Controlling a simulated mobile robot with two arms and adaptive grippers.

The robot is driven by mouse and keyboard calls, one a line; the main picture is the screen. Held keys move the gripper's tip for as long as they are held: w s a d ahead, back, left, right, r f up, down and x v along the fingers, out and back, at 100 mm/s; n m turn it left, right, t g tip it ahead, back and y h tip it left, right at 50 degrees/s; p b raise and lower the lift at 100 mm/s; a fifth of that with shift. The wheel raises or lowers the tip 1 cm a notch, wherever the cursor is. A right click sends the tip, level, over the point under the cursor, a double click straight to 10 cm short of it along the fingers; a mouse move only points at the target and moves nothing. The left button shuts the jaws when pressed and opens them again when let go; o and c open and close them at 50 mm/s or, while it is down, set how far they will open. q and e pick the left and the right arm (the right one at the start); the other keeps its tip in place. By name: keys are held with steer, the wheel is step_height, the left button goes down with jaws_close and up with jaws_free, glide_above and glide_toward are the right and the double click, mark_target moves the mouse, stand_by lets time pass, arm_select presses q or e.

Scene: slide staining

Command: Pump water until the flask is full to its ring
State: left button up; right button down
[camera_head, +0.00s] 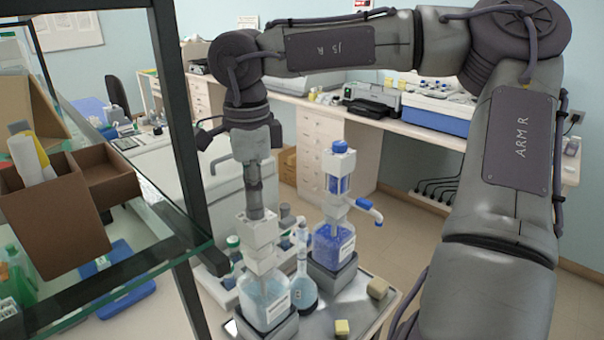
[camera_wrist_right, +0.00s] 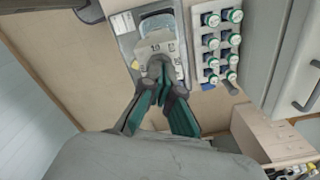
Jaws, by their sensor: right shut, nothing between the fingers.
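A pump bottle with pale, clear liquid (camera_head: 265,298) stands at the front left of the small table, its white pump head (camera_head: 257,233) on top. My right gripper (camera_head: 257,210) points straight down at this pump head, fingers shut and empty. The tips appear to touch its top. The wrist view also shows the shut fingers (camera_wrist_right: 159,72) over the pump. The round flask (camera_head: 303,292) stands just right of the bottle, upright, with pale blue liquid in its body. Its ring and exact level are too small to tell. My left gripper is not in view.
A second pump bottle with blue contents (camera_head: 333,243) and a blue spout stands behind the flask. A yellow block (camera_head: 342,328) and a tan block (camera_head: 377,288) lie on the table. Green-capped vials (camera_wrist_right: 220,45) stand beside the pump. A glass shelf with a dark post (camera_head: 172,130) rises at left.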

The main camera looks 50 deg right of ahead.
stand_by(0.6)
steer(key=shift+r+p, duration=2.45)
steer(key=shift+r, duration=0.6)
steer(key=shift+f, duration=0.15)
steer(key=shift+f+b, duration=2.45)
steer(key=shift+f, duration=0.6)
steer(key=shift+r+p, duration=2.35)
steer(key=shift+r, duration=0.8)
